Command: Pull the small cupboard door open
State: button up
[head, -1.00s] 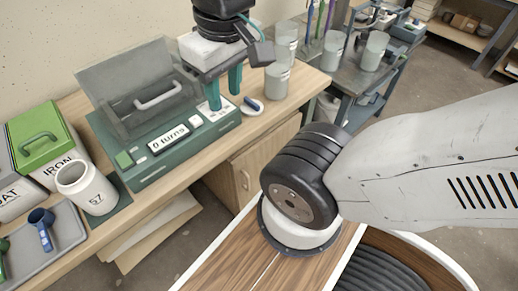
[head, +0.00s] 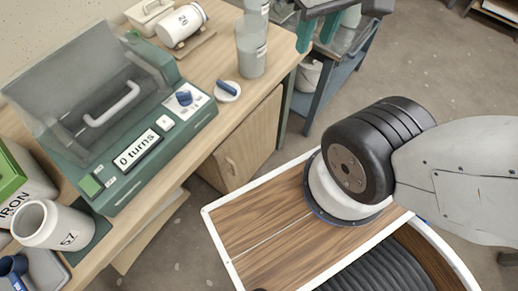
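The small cupboard door (head: 252,136) is a light wooden panel under the bench's right end. It looks shut, flush with the cupboard front. Its small wooden handle (head: 231,165) shows low at the door's left side. My gripper (head: 317,38) is at the top of the head view, with two teal fingers pointing down and a gap between them. It is open and empty, up and to the right of the door, by the bench's right end in the picture. It is apart from the handle. Most of the gripper's body is cut off by the top edge.
A blue-grey trolley (head: 345,70) stands right of the bench. Floor right of it is clear.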

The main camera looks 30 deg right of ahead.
aim_at(238, 158)
jog(key=z, duration=0.35)
jog(key=k, duration=0.9)
jog(key=u, duration=0.5)
